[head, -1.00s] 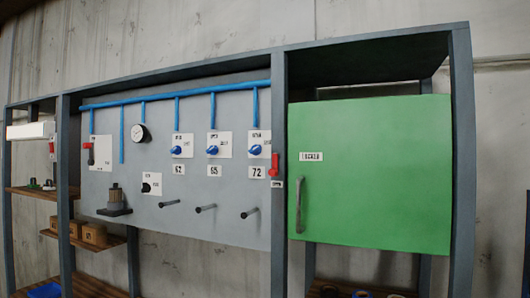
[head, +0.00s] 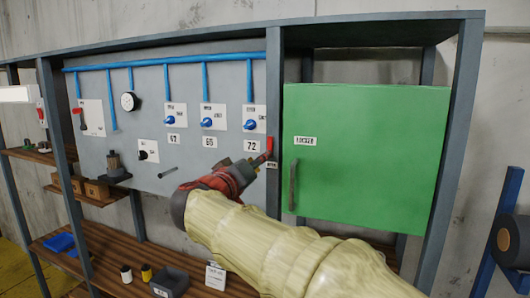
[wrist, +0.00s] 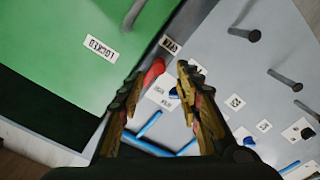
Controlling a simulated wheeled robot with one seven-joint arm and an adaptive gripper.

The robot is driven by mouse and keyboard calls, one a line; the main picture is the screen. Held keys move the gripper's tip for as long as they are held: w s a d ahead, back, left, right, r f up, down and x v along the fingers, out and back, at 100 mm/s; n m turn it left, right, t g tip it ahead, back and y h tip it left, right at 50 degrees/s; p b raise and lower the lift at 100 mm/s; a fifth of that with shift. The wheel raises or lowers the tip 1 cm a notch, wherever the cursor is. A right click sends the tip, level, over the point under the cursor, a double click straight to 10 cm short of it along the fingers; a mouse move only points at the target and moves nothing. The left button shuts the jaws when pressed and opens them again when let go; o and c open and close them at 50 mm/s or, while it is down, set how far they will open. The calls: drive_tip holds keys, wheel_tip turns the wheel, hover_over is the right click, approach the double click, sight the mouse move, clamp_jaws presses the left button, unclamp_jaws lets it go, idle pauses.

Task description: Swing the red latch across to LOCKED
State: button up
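The red latch (head: 269,147) is on the frame post between the grey panel and the green door (head: 365,160). Its upper end points up in the head view. The LOCKED label (head: 305,141) is on the door to its right, and a small label (head: 271,165) that seems to read OPEN is just below it. My gripper (head: 254,163) is at the latch from the lower left. In the wrist view my gripper (wrist: 160,76) is open, with the red latch (wrist: 153,72) showing between its fingertips, nearer the left one. Contact cannot be told.
The grey panel (head: 170,80) carries blue pipes, several blue-handled valves (head: 208,122) and protruding pegs (head: 167,172). The door handle (head: 292,185) is right of the post. A wooden shelf (head: 120,265) below holds small items. A blue stand (head: 505,215) is at far right.

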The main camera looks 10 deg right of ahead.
sight(269, 147)
drive_tip(key=p+x, duration=0.1)
drive_tip(key=x, duration=0.3)
drive_tip(key=shift+w+d, duration=0.2)
drive_tip(key=shift+w, duration=0.1)
drive_tip(key=c, duration=0.3)
clamp_jaws()
